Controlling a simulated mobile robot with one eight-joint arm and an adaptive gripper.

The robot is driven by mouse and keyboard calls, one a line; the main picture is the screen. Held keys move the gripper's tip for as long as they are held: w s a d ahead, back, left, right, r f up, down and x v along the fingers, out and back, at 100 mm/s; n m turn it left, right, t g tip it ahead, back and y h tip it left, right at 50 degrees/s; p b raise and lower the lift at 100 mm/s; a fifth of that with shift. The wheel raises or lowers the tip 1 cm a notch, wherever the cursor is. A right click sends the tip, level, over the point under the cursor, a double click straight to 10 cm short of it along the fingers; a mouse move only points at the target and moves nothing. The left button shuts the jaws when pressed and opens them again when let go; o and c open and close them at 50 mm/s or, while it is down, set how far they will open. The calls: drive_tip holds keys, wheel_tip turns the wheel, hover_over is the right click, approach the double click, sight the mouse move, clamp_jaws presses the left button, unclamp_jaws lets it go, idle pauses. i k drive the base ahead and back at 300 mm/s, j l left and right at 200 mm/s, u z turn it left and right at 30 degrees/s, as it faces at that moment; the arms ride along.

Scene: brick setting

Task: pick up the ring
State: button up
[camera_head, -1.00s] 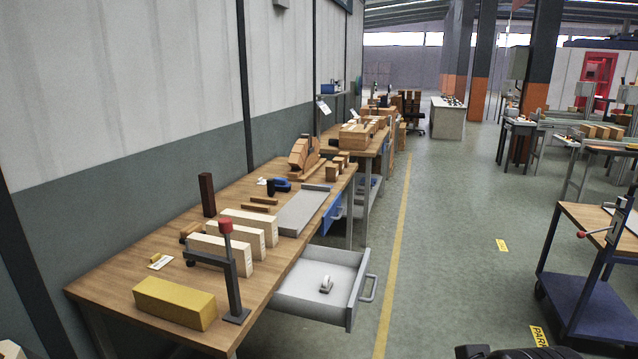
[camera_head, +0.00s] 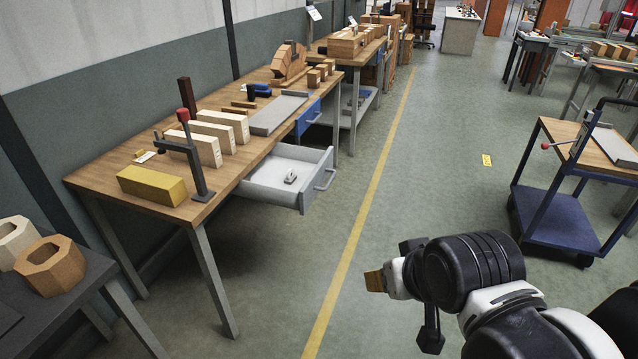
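A brown eight-sided wooden ring with a hole (camera_head: 50,272) sits on the dark table at lower left. A paler ring-shaped block (camera_head: 14,236) is beside it, cut by the picture's left edge. My black and white arm is at lower right, well apart from all of these.
The wooden workbench (camera_head: 105,178) carries a yellow block (camera_head: 152,185), pale blocks, a red-topped clamp (camera_head: 190,150) and a grey tray. The drawer juts into the aisle. A blue trolley (camera_head: 558,222) stands at right. The floor between them is clear.

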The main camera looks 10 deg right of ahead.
sight(290, 178)
drive_tip(key=i+j+z, duration=0.15)
drive_tip(key=j+z, duration=0.25)
drive_tip(key=j, duration=0.35)
drive_tip(key=i+j+z, duration=0.1)
drive_tip(key=j+z, duration=0.25)
drive_tip(key=j, duration=0.45)
drive_tip(key=j+z, duration=0.4)
drive_tip(key=j, duration=0.35)
drive_tip(key=k+j+z, duration=0.2)
drive_tip(key=j+z, duration=0.2)
drive_tip(key=j, duration=0.35)
